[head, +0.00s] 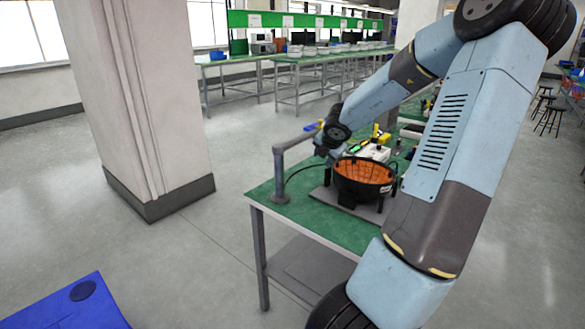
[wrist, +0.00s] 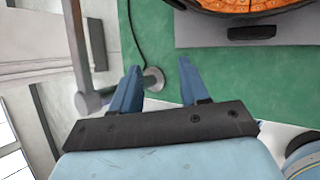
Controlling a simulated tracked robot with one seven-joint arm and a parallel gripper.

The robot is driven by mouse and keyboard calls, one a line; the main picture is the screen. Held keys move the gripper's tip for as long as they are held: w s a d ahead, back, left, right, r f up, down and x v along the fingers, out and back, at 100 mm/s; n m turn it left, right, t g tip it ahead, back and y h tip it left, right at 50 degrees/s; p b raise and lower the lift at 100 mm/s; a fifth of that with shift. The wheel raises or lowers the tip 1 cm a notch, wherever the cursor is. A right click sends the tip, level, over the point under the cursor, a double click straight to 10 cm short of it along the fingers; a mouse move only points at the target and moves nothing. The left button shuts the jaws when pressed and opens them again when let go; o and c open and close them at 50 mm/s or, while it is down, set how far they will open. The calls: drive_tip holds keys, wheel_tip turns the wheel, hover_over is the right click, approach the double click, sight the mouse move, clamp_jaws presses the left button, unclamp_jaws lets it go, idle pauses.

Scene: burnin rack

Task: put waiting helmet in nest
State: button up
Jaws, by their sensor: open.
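A black bowl-shaped thing with a quilted orange inside (head: 364,174), which looks like an upturned helmet, sits open side up among black supports on a grey plate (head: 336,198). I cannot tell whether these supports are the nest. Part of the orange inside also shows at the top right of the wrist view (wrist: 248,5), with the plate's near edge (wrist: 190,35) below it. My gripper (wrist: 159,66) is open and empty, over the table's edge and to the left of the plate.
A grey bent post (head: 281,172) stands on the left corner of the green table (head: 262,190), close to my gripper; its round foot (wrist: 153,79) shows between my fingers. A dark cable (wrist: 135,30) runs over the tabletop. White and yellow equipment (head: 374,151) stands behind the bowl.

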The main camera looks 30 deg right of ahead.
drive_tip(key=a+r+n+t+y, duration=0.1)
drive_tip(key=a+r+n, duration=0.3)
drive_tip(key=a+n, duration=0.7)
drive_tip(key=a+r+n+t+y, duration=0.1)
drive_tip(key=a+r+n, duration=0.3)
drive_tip(key=a+n, duration=0.65)
drive_tip(key=s+a+r+n+g+y, duration=0.15)
drive_tip(key=s+a+r+n, duration=0.35)
drive_tip(key=s+a+n, duration=0.55)
drive_tip(key=s+d+r+n+g, duration=0.1)
drive_tip(key=s+r+n, duration=0.1)
drive_tip(key=s+n, duration=0.6)
drive_tip(key=s+d+r+n+g+h, duration=0.1)
drive_tip(key=s+d+r+n, duration=0.1)
drive_tip(key=s+n, duration=0.7)
drive_tip(key=s, duration=0.3)
drive_tip(key=shift+s, duration=0.4)
